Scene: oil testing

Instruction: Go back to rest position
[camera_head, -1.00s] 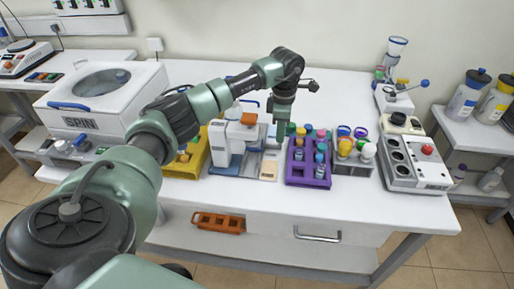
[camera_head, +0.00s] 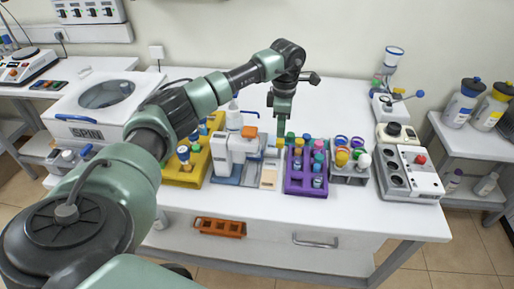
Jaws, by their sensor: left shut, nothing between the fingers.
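My left arm reaches in from the left over the white bench. My left gripper (camera_head: 281,140) points down above the bench, between the white and blue device (camera_head: 233,150) and the purple rack (camera_head: 293,182). Its fingers look shut, and I see nothing held in them. The purple rack holds several tubes with coloured caps. My right gripper is not in view.
A yellow rack (camera_head: 187,178) stands left of the device. A white spin machine (camera_head: 85,118) is at the left. A grey rack (camera_head: 350,172) and a grey block with a red knob (camera_head: 408,178) stand at the right. The bench back (camera_head: 345,98) is clear.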

